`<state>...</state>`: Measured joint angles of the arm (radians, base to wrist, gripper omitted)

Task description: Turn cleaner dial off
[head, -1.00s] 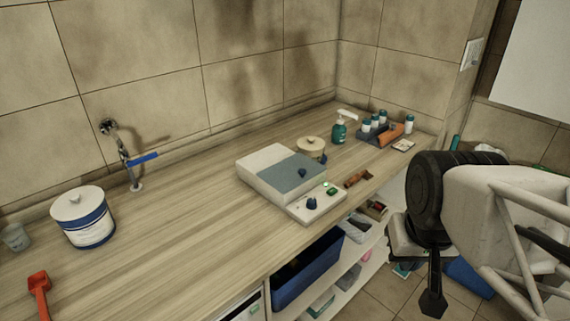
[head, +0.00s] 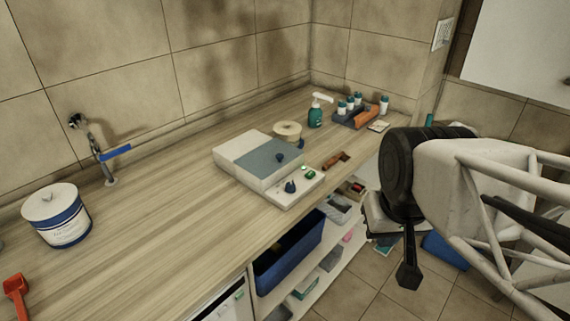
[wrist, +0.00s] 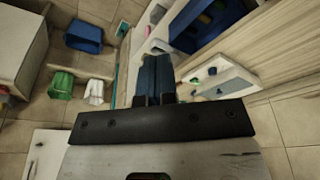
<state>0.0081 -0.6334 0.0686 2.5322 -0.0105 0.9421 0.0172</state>
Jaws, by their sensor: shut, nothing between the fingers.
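The cleaner (head: 240,148) is a low white box with a grey-blue lid (head: 270,157) on the wooden counter. Its white front panel (head: 284,197) carries a dark blue dial (head: 290,186) and a green button (head: 309,173). Another dark blue knob (head: 280,157) shows by the lid. The dial's exact setting is too small to tell. My gripper (head: 408,277) hangs off the counter's front, to the right of and lower than the cleaner, apart from it. In the wrist view its dark fingers (wrist: 154,80) are together and empty.
A brown item (head: 336,160) and a round beige-lidded tub (head: 287,131) stand close to the cleaner. A teal pump bottle (head: 316,115) and a bottle tray (head: 355,115) are behind. Open shelves with a blue bin (head: 290,257) lie below the counter edge.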

